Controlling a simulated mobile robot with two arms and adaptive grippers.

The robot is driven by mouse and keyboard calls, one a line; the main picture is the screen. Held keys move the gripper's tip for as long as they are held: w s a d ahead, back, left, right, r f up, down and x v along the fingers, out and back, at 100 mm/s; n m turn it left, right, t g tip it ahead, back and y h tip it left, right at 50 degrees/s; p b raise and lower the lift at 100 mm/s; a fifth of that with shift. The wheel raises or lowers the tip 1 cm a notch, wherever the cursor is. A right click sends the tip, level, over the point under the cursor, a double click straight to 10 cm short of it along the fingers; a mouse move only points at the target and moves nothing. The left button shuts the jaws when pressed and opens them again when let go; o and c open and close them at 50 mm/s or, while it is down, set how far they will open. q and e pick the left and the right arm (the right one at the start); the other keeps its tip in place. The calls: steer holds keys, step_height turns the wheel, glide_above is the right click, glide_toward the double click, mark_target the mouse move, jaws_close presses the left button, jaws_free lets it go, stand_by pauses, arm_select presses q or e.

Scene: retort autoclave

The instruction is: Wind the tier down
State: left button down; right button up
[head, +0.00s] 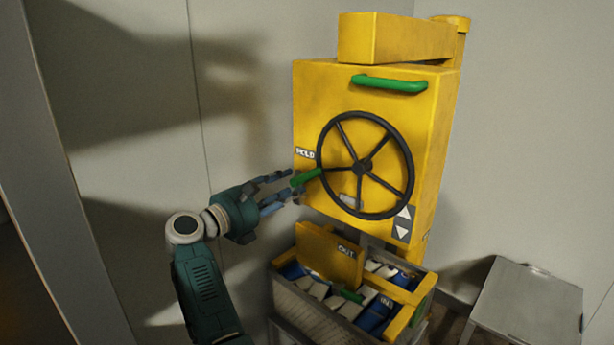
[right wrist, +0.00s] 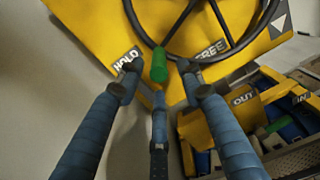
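A black spoked handwheel (head: 365,165) is on the front of the yellow housing (head: 320,100). A green grip (head: 306,177) sticks out at the wheel's left side, by a HOLD label (head: 305,153). My right gripper (head: 290,186) is at the grip's left with its fingers spread. In the right wrist view the green grip (right wrist: 159,66) shows between and just beyond the open fingertips (right wrist: 158,76). I cannot tell whether any finger touches it. A FREE label (right wrist: 211,49) lies to its right. A yellow frame with an OUT plate (head: 346,252) is below the wheel. My left gripper is not in view.
Under the housing stands a grey crate (head: 310,309) with blue and pale items inside. A green bar (head: 389,84) is high on the housing, and up and down arrows (head: 403,222) mark its lower right. A grey table (head: 525,300) stands at right. Walls close in behind.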

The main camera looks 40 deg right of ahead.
mark_target(307, 178)
steer(key=d, duration=0.2)
steer(key=d+p, duration=0.1)
steer(key=d, duration=0.1)
steer(key=d+p, duration=0.1)
steer(key=d, duration=0.1)
steer(key=shift+w+d+r, duration=0.15)
steer(key=shift+w+d, duration=0.05)
steer(key=shift+w, duration=0.05)
steer(key=shift+w+d, duration=0.1)
steer(key=shift+d, duration=0.55)
steer(key=shift+f, duration=0.2)
jaws_close()
